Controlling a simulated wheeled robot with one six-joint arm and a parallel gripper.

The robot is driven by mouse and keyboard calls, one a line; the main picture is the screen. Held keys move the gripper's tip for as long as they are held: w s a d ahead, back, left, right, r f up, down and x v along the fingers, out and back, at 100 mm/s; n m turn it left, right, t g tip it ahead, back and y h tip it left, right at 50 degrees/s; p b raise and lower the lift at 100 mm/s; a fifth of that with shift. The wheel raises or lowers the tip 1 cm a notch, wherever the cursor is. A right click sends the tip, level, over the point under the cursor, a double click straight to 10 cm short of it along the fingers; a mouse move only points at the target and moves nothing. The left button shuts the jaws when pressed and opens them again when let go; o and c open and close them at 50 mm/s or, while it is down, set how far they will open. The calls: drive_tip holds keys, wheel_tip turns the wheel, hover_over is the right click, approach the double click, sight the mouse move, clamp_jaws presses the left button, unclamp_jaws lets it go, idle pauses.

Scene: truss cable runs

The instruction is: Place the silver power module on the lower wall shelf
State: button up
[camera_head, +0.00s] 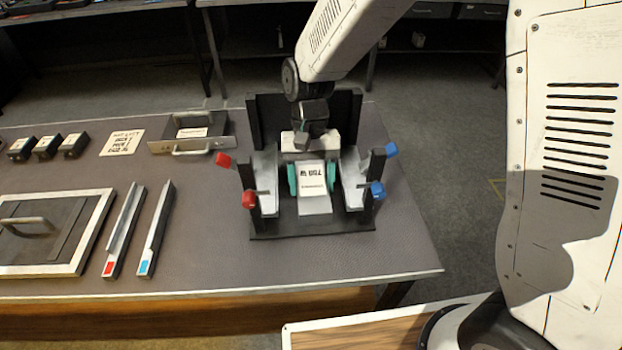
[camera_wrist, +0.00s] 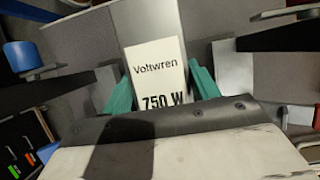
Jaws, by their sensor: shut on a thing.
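The silver power module (camera_head: 315,205) has a white label. In the wrist view the module (camera_wrist: 150,22) shows the label "Voltwren 750 W". My gripper (camera_head: 312,178) reaches down from above with its teal fingers on either side of the module. In the wrist view the gripper (camera_wrist: 160,88) is shut on the module. The module is between the two grey side rails of a black fixture (camera_head: 353,105) on the table. I cannot tell whether it touches the fixture's floor. No lower wall shelf can be made out for certain.
Red knobs (camera_head: 249,199) and blue knobs (camera_head: 377,189) stick out from the fixture's posts. To the left on the table (camera_head: 210,260) are two slim channels (camera_head: 124,230), a handled panel (camera_head: 85,225), a handled tray (camera_head: 220,145) and several small black blocks (camera_head: 46,147). Open floor lies right of the table.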

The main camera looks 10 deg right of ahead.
sight(310, 163)
drive_tip(key=shift+f, duration=0.25)
drive_tip(key=shift+f, duration=0.3)
drive_tip(key=o, duration=1.4)
drive_tip(key=shift+r, duration=0.1)
drive_tip(key=shift+r, duration=0.25)
drive_tip(key=v, duration=1.2)
drive_tip(key=shift+r, duration=0.35)
